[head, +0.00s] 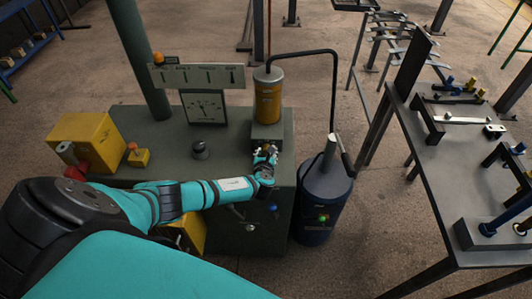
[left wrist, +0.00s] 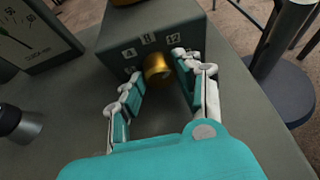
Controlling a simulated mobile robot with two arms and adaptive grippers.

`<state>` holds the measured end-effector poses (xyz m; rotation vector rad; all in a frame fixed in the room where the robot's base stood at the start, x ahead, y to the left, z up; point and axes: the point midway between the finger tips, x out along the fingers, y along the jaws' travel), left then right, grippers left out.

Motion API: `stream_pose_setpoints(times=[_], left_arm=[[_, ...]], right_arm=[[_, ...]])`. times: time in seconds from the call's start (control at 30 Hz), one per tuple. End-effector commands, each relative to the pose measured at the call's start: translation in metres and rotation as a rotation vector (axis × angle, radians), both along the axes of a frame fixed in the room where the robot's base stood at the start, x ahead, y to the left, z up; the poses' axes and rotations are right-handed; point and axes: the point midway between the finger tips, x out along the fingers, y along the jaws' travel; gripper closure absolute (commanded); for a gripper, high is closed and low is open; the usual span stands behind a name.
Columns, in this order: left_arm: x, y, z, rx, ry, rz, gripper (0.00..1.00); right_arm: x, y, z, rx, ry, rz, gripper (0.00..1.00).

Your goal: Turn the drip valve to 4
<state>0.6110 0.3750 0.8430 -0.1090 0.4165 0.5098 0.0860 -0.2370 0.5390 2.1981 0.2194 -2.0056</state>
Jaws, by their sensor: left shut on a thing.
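The drip valve is a round brass knob (left wrist: 157,69) on the front of a grey block (left wrist: 150,32), which carries printed marks that read about 4, 8 and 12 above it. In the head view the block (head: 268,133) sits under an amber cylinder (head: 268,100) on the green cabinet. My left gripper (head: 266,153) reaches in from the left. In the left wrist view its fingers (left wrist: 160,76) are shut on the knob, one on each side. I cannot make out a pointer on the knob or which number it is set to. My right gripper is out of view.
A dark blue tank (head: 321,190) with a bent pipe stands to the right. A bench (head: 450,165) with tools is farther right.

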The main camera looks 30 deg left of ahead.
Motion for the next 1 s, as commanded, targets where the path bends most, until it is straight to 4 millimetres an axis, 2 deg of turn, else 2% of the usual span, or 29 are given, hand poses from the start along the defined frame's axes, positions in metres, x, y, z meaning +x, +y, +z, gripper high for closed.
stream_pose_setpoints(times=[0.1,0.47,0.67,1.0], left_arm=[[0.001,0.001,0.001,0.002,-0.002,0.001,0.57],[-0.004,-0.003,0.002,-0.002,-0.002,-0.001,0.57],[-0.025,-0.014,0.013,-0.003,-0.002,-0.002,0.57],[-0.076,-0.044,0.040,-0.002,-0.001,-0.002,0.57]], right_arm=[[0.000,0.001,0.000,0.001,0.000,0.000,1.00],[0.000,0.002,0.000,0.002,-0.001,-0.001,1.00],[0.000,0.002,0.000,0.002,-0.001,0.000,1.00],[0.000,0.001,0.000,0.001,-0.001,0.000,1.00]])
